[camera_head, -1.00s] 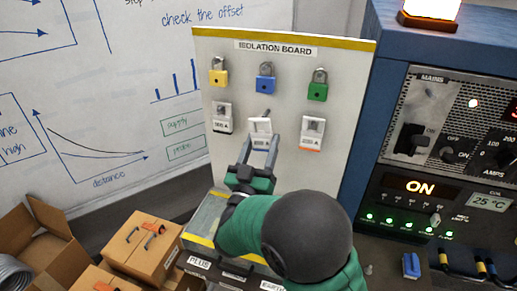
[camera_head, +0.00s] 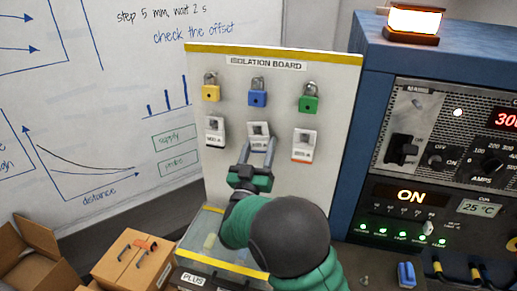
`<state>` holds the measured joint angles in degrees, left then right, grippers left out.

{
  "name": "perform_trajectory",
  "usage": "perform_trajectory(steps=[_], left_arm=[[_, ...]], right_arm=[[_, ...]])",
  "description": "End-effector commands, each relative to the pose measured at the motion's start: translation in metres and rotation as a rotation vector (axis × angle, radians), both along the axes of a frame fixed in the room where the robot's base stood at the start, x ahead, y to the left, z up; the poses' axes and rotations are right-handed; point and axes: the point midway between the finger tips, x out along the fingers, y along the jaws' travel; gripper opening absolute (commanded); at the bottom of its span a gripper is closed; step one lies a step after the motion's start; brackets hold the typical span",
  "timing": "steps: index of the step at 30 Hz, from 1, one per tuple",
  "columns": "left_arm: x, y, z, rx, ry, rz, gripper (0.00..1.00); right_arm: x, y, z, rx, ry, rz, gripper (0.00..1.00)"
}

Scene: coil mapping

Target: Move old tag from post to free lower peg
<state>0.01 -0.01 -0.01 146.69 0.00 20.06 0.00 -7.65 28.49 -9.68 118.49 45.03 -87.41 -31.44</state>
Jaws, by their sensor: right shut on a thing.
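A white tag (camera_head: 259,130) is at the middle of the lower row on the isolation board (camera_head: 230,185). My right gripper (camera_head: 258,147) is shut on its lower part, its two grey fingers reaching up from below. The tag covers the spot behind it, so I cannot tell whether it is on a peg or in front of one. A white tag with a dark lower edge (camera_head: 215,131) hangs to its left, and one with an orange lower edge (camera_head: 304,146) to its right. My left gripper is not in view.
Yellow (camera_head: 211,91), blue (camera_head: 258,95) and green (camera_head: 308,101) padlocks hang above the tags. A clear-lidded box (camera_head: 203,232) stands below the board. The blue power cabinet (camera_head: 347,150) is close on the right, and cardboard boxes (camera_head: 125,262) stand at lower left.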

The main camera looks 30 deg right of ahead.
Motion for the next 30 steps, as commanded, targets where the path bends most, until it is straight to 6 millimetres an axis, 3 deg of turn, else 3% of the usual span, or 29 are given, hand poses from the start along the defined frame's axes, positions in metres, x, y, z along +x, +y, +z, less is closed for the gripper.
perform_trajectory(steps=[14, 15, 19, 30], left_arm=[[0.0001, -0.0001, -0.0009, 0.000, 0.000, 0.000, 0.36], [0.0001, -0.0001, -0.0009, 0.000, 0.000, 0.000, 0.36], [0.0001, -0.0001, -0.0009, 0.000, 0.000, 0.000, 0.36], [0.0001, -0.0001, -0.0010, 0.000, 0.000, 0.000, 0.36]], right_arm=[[0.0004, -0.0018, -0.0036, 0.005, 0.008, -0.001, 0.25], [0.0004, -0.0019, -0.0037, 0.005, 0.008, -0.001, 0.56], [0.0005, -0.0020, -0.0042, 0.005, 0.010, -0.001, 0.73], [0.0015, 0.0005, -0.0043, 0.004, 0.011, 0.004, 0.76]])
